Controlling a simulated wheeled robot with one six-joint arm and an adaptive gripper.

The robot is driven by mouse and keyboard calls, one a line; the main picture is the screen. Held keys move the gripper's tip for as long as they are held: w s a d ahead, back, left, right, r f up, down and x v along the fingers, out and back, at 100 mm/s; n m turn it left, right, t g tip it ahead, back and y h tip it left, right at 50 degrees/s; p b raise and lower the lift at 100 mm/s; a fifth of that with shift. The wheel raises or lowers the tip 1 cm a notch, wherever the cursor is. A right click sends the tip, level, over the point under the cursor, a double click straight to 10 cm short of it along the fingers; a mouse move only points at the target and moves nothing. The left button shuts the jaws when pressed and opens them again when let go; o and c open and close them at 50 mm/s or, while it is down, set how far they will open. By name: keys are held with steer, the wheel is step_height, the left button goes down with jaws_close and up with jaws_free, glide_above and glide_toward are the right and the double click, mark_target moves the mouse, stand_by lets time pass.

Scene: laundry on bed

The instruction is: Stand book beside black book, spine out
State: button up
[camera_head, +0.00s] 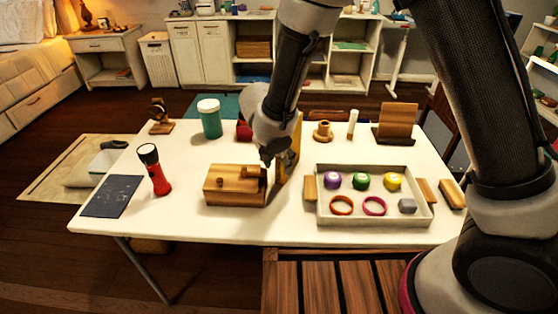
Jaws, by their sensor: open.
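My gripper (271,160) points down over the middle of the white table, at the right end of a wooden box (231,186). It is open; its fingertips are small and partly merge with what is behind them. An upright yellow-tan, book-like thing (291,160) stands directly behind and right of the gripper, partly hidden by it. I cannot tell whether they touch, or which way a spine faces. A thin dark flat rectangle (112,196) lies at the table's left end. No upright black book can be made out for certain.
A grey tray (375,222) with colored round pieces and rings sits to the right, wooden blocks (452,194) beside it. A red flashlight (159,178), teal jar (210,122), wooden stand (397,121) and white cylinder (352,122) stand around. The white table (180,222) has free room at front left.

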steer(key=v, duration=1.2)
steer(key=shift+r, duration=0.2)
steer(key=shift+d, duration=0.15)
steer(key=w+d+r+m, duration=0.3)
steer(key=d+r+m, duration=0.4)
steer(key=d, duration=0.4)
steer(key=s+d+r+m, duration=0.3)
steer(key=d+m, duration=0.2)
steer(key=d, duration=0.2)
steer(key=s+d+r+m, duration=0.3)
steer(key=s+d+m, duration=0.1)
steer(key=d, duration=0.4)
steer(key=s+d+r+m+y, duration=0.1)
steer(key=s+d+r+m, duration=0.1)
steer(key=d+m, duration=0.5)
steer(key=shift+s+d+r+g, duration=0.4)
steer(key=shift+s+d, duration=0.25)
steer(key=shift+s, duration=0.2)
steer(key=shift+o, duration=0.4)
steer(key=s+d+m+t+y, duration=0.1)
steer(key=s+d+m, duration=0.3)
steer(key=s+m, duration=0.4)
steer(key=shift+s+d+r, duration=0.2)
steer(key=shift+s+r, duration=0.1)
steer(key=shift+s, duration=0.2)
